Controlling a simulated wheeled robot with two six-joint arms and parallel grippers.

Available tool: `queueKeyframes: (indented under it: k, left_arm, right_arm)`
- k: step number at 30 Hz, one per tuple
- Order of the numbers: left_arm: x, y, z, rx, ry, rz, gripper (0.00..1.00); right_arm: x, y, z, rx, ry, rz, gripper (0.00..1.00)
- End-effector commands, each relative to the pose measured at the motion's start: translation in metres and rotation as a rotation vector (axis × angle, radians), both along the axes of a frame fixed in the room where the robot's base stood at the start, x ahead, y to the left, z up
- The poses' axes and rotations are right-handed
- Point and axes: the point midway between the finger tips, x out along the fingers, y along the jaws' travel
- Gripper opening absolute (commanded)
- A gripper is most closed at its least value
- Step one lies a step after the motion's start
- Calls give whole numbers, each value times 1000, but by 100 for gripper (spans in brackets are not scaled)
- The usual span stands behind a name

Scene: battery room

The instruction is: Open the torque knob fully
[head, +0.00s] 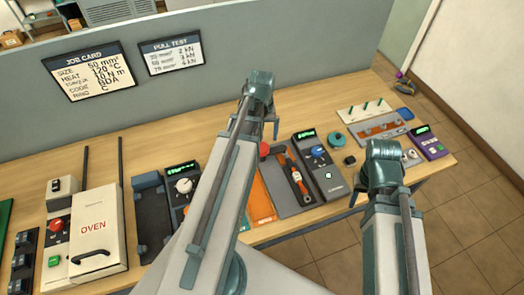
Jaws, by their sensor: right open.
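A blue knob (318,151) sits on a dark grey box (326,177) with a green display, right of the middle of the bench. A white knob (184,186) sits on another dark box with a green display, farther left. I cannot read which one is marked torque. My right gripper (355,198) is open and empty, low and right of the blue knob's box, apart from it in the picture. My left gripper (275,128) shows small and dark at the end of the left arm, above and left of the blue knob; its jaws are unclear.
A white oven (97,222) stands on the left of the wooden bench (222,128). A teal round part (337,139) and a purple meter (428,144) lie to the right. A grey partition stands behind.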

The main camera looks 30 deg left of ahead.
Motion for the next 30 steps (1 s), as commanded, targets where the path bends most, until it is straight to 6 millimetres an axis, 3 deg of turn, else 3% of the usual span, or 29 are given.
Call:
queueKeyframes:
  k: [1,9,22,23,30]
  left_arm:
    - [0,0,-15,0,0,0,95]
    - [0,0,-50,0,0,0,95]
    - [0,0,-57,0,0,0,95]
    - [0,0,-57,0,0,0,93]
    - [0,0,-57,0,0,0,50]
  right_arm:
    - [0,0,-15,0,0,0,50]
    - [0,0,-50,0,0,-2,50]
    - [0,0,-57,0,0,-2,50]
    - [0,0,-57,0,0,-2,50]
    - [0,0,-57,0,0,-2,50]
